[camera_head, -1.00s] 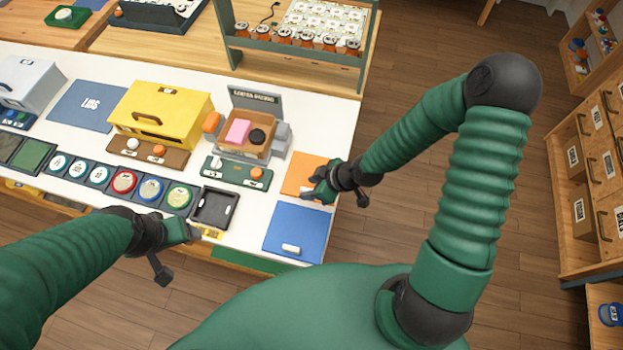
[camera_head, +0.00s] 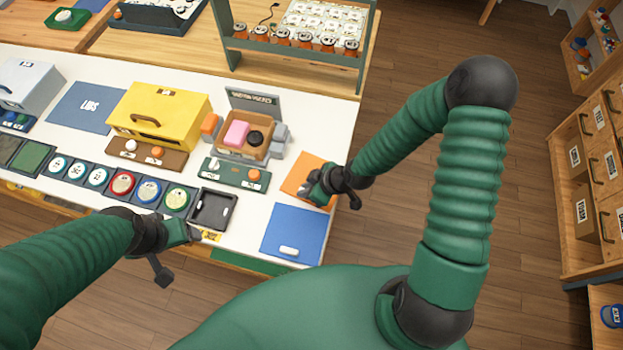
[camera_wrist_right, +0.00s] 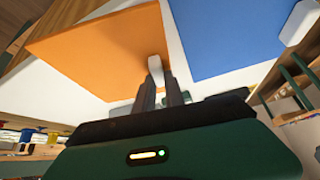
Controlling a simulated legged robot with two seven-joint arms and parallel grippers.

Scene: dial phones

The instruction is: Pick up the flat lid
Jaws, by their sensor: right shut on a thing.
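A flat orange lid (camera_head: 312,172) lies at the right end of the white table, with a small white grip on it. My right gripper (camera_head: 310,192) is over its front part. In the right wrist view the fingers (camera_wrist_right: 158,72) are shut on the white grip (camera_wrist_right: 155,68) of the orange lid (camera_wrist_right: 100,48). I cannot tell whether the lid is clear of the table. A flat blue panel (camera_head: 292,230) with a white grip lies in front of it and shows in the wrist view (camera_wrist_right: 225,35). My left gripper (camera_head: 193,236) is at the table's front edge; its jaws are unclear.
A black tray (camera_head: 230,212) and a row of round-topped pads (camera_head: 123,184) line the front. Behind stand a wooden box (camera_head: 262,146) with a pink block, a yellow box (camera_head: 183,115) and a blue LIDS mat (camera_head: 85,108). Open floor (camera_head: 385,225) lies right of the table.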

